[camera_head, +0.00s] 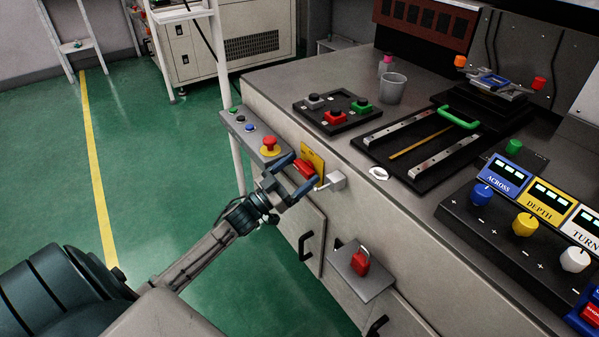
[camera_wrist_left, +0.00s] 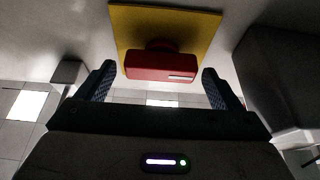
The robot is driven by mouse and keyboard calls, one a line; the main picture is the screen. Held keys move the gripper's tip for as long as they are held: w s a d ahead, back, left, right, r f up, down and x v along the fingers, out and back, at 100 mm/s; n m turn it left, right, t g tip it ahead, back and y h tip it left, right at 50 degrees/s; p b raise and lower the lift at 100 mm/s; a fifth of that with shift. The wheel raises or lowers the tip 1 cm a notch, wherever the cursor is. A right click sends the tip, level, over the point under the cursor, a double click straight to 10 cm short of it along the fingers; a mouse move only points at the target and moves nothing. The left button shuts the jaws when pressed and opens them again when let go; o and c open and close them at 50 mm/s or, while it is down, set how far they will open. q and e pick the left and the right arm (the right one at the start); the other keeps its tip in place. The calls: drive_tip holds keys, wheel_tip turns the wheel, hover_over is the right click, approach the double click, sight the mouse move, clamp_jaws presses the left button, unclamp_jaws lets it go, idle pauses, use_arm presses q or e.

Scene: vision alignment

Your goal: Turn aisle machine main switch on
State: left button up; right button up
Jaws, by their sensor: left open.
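The main switch is a red handle (camera_head: 304,168) on a yellow plate (camera_head: 314,158), on the side of the grey machine. In the left wrist view the red handle (camera_wrist_left: 160,67) lies crosswise, with a pale mark towards its right end, below the yellow plate (camera_wrist_left: 190,24). My left gripper (camera_head: 301,173) is open at the switch. In the left wrist view its fingers (camera_wrist_left: 158,76) stand on either side of the handle, with a gap at each end. My right gripper is not in view.
A panel with a red emergency button (camera_head: 269,146) sits left of the switch. A red padlock (camera_head: 361,262) is on a small shelf below. The machine top carries button boxes and a cup (camera_head: 391,89).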

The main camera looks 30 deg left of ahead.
use_arm(q)
drive_tip(key=shift+w+r, duration=0.15)
drive_tip(key=shift+w, duration=0.1)
drive_tip(key=shift+d, duration=0.1)
drive_tip(key=c, duration=1)
